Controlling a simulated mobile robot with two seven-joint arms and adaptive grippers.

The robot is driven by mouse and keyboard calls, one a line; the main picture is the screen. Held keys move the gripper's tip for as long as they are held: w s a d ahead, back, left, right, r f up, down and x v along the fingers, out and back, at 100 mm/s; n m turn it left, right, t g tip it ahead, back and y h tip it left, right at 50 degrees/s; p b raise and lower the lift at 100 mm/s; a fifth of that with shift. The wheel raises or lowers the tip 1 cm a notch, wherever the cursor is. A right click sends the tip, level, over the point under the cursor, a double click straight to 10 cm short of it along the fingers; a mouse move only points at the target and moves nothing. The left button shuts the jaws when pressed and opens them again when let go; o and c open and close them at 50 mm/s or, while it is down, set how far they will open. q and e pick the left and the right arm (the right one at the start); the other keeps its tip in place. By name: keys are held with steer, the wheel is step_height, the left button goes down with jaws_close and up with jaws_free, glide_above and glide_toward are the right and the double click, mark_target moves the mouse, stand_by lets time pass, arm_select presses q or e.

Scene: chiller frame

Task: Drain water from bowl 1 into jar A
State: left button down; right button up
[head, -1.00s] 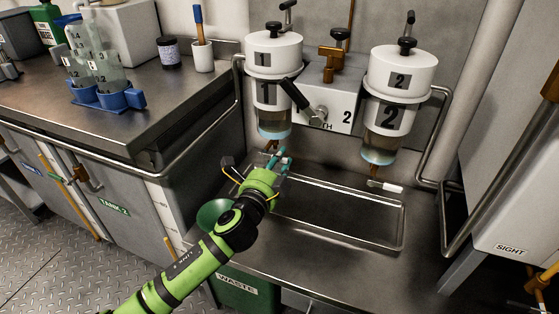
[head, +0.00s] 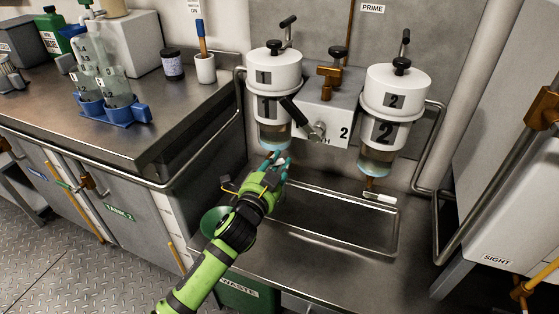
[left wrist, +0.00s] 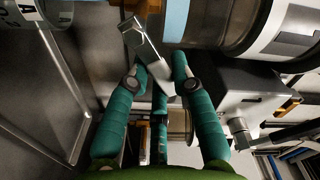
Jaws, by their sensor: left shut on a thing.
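Bowl 1 (head: 272,108) is a clear cylinder with a white lid, mounted on the wall, with liquid low in it. My left gripper (head: 278,160) is right under its bottom; in the left wrist view the teal fingers (left wrist: 157,75) are shut on a pale metal drain lever (left wrist: 148,52) beneath the bowl. The bowl's outlet is hidden by the gripper in the head view. A cylinder with a label that seems to read "A" (left wrist: 28,12) is cut off at the wrist view's top left; I cannot tell if it is jar A. My right gripper is not in view.
Bowl 2 (head: 388,120) hangs to the right with its own drain lever (head: 381,197). A shallow metal tray (head: 340,248) lies below. Clear bottles stand in a blue rack (head: 125,116) on the left bench. A green funnel (head: 212,221) and waste bin (head: 240,291) are beside my left arm.

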mark_target(268, 144)
arm_select(q)
steer(key=n+p, duration=0.1)
steer(key=r+n+p, duration=0.1)
steer(key=n, duration=0.1)
steer(key=shift+w+a+r, duration=0.1)
steer(key=shift+a+r, duration=0.15)
steer(key=shift+a, duration=0.1)
steer(key=n+p, duration=0.2)
steer(key=shift+w+a+r+n+p, duration=0.15)
steer(key=shift+a+r+n+p, duration=0.15)
steer(key=shift+a+r, duration=0.1)
steer(key=shift+w+a+r+n+p, duration=0.15)
steer(key=shift+a+n+p, duration=0.15)
steer(key=shift+n+p, duration=0.5)
steer(key=n+p, duration=0.1)
steer(key=a+n, duration=0.1)
steer(key=n, duration=0.1)
steer(key=shift+w+r+p, duration=0.1)
steer(key=shift+p, duration=0.25)
steer(key=shift+w+a+n+p, duration=0.1)
steer(key=shift+a+n+p, duration=0.3)
steer(key=shift+n, duration=0.7)
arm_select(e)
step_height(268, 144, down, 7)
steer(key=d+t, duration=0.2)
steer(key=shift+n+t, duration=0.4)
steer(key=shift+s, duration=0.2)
